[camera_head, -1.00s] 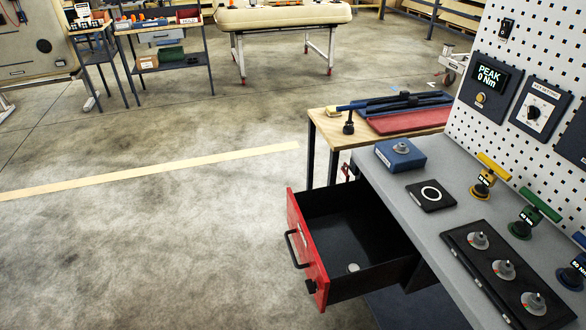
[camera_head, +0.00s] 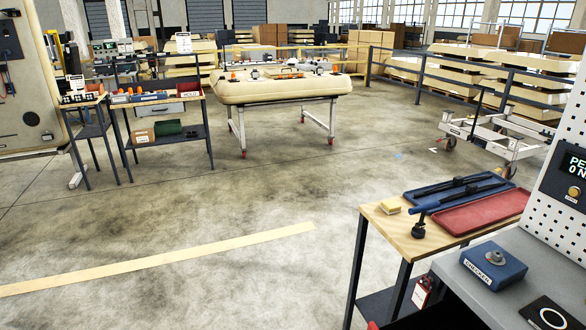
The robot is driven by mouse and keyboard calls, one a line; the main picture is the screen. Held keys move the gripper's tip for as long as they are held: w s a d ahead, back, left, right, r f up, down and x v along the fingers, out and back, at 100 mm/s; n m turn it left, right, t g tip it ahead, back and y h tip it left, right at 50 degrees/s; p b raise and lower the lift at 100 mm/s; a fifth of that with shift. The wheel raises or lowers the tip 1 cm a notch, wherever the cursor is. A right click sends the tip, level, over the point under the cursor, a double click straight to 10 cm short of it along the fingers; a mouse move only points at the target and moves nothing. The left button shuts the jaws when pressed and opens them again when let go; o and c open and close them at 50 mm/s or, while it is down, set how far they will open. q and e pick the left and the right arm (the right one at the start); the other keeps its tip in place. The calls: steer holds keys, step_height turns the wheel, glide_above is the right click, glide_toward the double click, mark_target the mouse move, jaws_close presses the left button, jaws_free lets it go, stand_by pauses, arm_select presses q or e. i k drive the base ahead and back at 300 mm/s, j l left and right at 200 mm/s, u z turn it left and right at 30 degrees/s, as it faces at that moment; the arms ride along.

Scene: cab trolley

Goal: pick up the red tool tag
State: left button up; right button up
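A small red and white tag-like thing (camera_head: 421,292) hangs low beside the legs of the wooden side table, at the lower right. It is small, and I cannot tell for certain that it is the red tool tag. No other red tag is clear in view. Neither of my grippers is in view.
The wooden table (camera_head: 398,236) carries a blue tray (camera_head: 440,190), a red tray (camera_head: 482,212), dark tools and a yellow block (camera_head: 390,206). A blue checker box (camera_head: 493,265) sits on the grey bench (camera_head: 455,268). Open floor lies left and ahead.

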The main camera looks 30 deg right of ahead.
mark_target(420, 297)
steer(key=i+z, duration=0.35)
steer(key=i, duration=0.15)
steer(key=i+j+z, duration=0.1)
steer(key=i+z, duration=0.2)
steer(key=i, duration=0.2)
steer(key=i+j+z, duration=0.35)
steer(key=i, duration=0.15)
steer(key=i+z, duration=0.25)
steer(key=z, duration=0.25)
steer(key=i+z, duration=0.2)
steer(key=z, duration=0.3)
steer(key=i+j+z, duration=0.2)
steer(key=z, duration=0.25)
steer(key=i+j+z, duration=0.2)
steer(key=z, duration=0.3)
steer(key=i+j+z, duration=0.1)
steer(key=j+z, duration=0.2)
steer(key=z, duration=0.2)
